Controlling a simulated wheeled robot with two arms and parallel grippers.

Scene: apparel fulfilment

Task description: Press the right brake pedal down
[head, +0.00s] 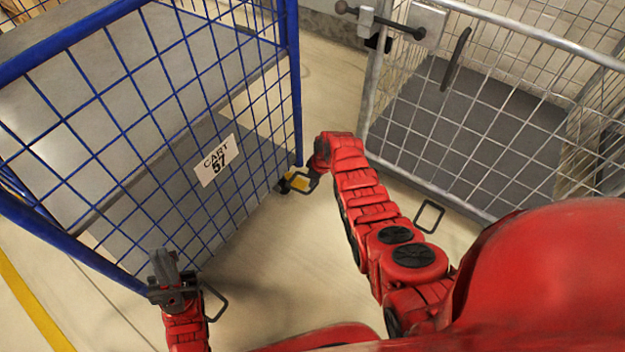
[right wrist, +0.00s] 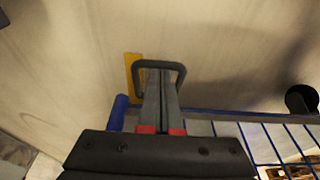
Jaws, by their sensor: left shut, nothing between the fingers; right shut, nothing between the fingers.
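The blue mesh cart (head: 296,90), marked "CART 57", stands at the left in the head view. At the foot of its right post is a dark loop-shaped pedal (head: 292,188) with a yellow plate (head: 300,183). The right wrist view shows the loop (right wrist: 182,80) and the yellow plate (right wrist: 131,72) from close up. My right gripper (head: 312,181) is shut and empty; its fingertips (right wrist: 160,74) overlap the loop. I cannot tell whether they touch it. My left gripper (head: 164,258) is shut and empty, near the cart's left lower corner.
A grey mesh cage cart (head: 375,95) stands at the right, with a dark loop (head: 429,216) low at its front. Another dark loop (head: 213,303) shows beside my left gripper. Bare floor (head: 270,270) lies between the carts. A yellow floor line (head: 30,300) runs at lower left.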

